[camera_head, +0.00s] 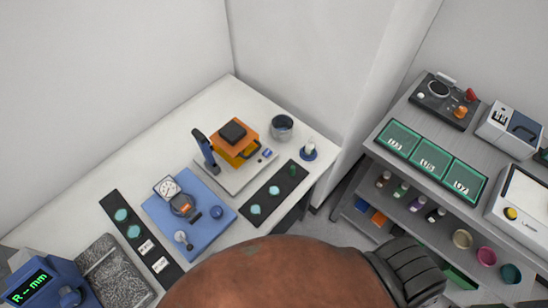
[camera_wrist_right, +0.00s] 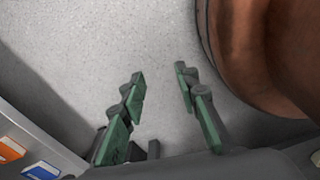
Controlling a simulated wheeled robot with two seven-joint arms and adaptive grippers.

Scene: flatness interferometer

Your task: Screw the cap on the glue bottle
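I cannot tell for sure which thing is the glue bottle. A small white bottle-like thing (camera_head: 309,148) stands upright in a blue base near the right corner of the white table. Several small bottles with dark tops, among them a brown one (camera_head: 383,178) and a purple one (camera_head: 417,203), stand on the shelf under the grey bench top. I cannot make out a loose cap. My right gripper (camera_wrist_right: 161,78) is open and empty above the grey floor, away from these things. My left gripper is not in view.
The white table (camera_head: 215,97) holds a blue mat (camera_head: 160,216), an orange block device (camera_head: 235,152), a grey cup (camera_head: 282,127) and dark strips with discs. The grey bench carries green trays (camera_head: 430,157) and instruments. A large brown rounded shape blocks the near foreground.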

